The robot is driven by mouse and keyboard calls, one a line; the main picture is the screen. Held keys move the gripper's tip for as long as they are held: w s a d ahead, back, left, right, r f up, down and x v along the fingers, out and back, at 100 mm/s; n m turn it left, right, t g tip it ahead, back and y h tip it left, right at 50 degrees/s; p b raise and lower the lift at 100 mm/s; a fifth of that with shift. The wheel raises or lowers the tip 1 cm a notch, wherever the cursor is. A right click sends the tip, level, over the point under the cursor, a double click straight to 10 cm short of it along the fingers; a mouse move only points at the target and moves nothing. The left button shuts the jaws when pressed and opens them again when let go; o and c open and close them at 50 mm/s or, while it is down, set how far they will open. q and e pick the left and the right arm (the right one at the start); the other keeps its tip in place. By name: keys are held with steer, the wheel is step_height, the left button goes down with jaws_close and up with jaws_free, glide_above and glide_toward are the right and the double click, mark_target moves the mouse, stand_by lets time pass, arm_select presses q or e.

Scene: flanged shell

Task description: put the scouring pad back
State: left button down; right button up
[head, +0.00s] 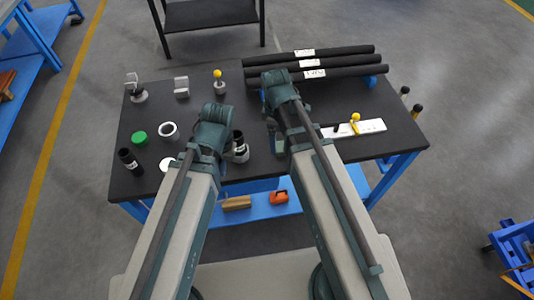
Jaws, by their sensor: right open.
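A green round disc (139,138), which looks like the scouring pad, lies flat on the left part of the dark table top (190,75). My left arm reaches over the table to the right of the disc. Its gripper end (238,150) is mostly hidden behind the arm, near a dark cylinder, and I cannot tell what is between its fingers. My right arm reaches further back, to the rear bars. Its gripper (278,140) is low beside the arm and partly hidden, open. Both grippers are well apart from the disc.
Metal brackets (181,87) and a yellow-knobbed post (219,82) stand behind. Black bars (330,62) lie at the back right. A white plate with a yellow knob (365,128) lies at right.

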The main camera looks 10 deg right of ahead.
steer(key=s+a+m, duration=0.6)
steer(key=s+m, duration=0.3)
steer(key=shift+s+m+h, duration=0.3)
steer(key=shift+h, duration=0.1)
steer(key=shift+r, duration=0.1)
stand_by(0.6)
